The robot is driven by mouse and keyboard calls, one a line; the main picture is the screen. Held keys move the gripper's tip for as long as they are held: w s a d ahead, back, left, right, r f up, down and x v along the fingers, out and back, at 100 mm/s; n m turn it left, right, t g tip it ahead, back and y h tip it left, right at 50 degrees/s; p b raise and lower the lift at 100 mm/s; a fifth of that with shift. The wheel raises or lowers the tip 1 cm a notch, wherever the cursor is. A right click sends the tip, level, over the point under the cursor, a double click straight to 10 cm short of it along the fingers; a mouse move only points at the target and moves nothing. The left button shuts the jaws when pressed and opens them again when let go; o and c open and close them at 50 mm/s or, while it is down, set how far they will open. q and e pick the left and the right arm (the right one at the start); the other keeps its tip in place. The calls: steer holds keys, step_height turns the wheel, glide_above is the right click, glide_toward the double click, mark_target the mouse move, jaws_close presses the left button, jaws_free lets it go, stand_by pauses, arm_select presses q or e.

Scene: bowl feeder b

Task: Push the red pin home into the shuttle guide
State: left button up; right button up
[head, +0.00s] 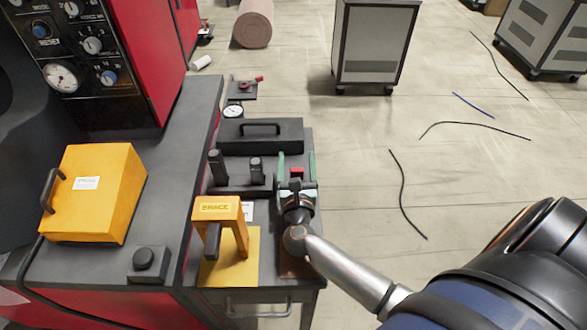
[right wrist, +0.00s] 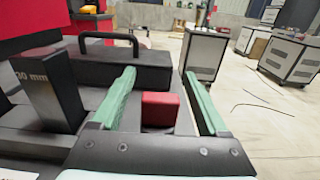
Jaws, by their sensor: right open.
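A red block (right wrist: 160,108), which looks like the red pin, shows between the green fingers of my right gripper (right wrist: 159,73) in the right wrist view. Gaps show on both sides of it, so the fingers do not seem to touch it. In the head view the red pin (head: 297,171) is a small red patch between the fingers of my right gripper (head: 297,156), which is open at the right edge of the bench. My wrist hides what lies below it. I cannot clearly tell the shuttle guide or how deep the pin sits. My left gripper is not in view.
A black lidded box (head: 260,137) with a handle stands beyond the gripper. Black upright posts (head: 217,165) stand to its left, and a yellow brace (head: 221,209) stands near left. A yellow case (head: 93,194) is farther left. The floor right of the bench is mostly open.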

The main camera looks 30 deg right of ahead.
steer(key=shift+s, duration=0.15)
steer(key=shift+c, duration=1)
jaws_close()
steer(key=shift+r, duration=0.1)
step_height(320, 180, up, 10)
steer(key=p, duration=0.2)
steer(key=shift+p, duration=0.35)
